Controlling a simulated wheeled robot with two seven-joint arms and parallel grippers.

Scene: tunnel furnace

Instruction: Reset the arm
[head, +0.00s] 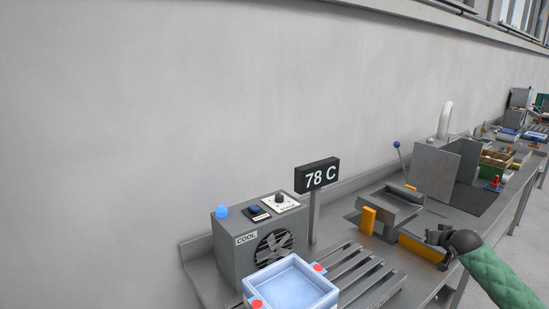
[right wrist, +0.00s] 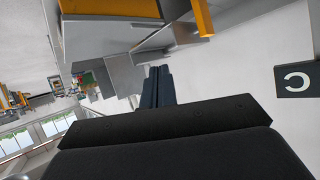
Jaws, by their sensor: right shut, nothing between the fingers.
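My right arm comes in from the lower right of the head view in a green padded sleeve. Its dark right gripper (head: 438,236) is over the front of the bench, beside a yellow-edged grey fixture. In the right wrist view the two dark fingers of the right gripper (right wrist: 158,86) are together with nothing between them. That view is rotated, with the bench along the top. My left gripper is in neither view.
A grey COOL fan box (head: 232,258) stands at the left end of the bench. A light blue tray (head: 290,290) with red corners is in front of it, by a slatted rack (head: 362,272). A black 78 C sign (head: 317,175) stands behind. A blue-knobbed lever (head: 397,145) rises near a grey metal housing (head: 434,170).

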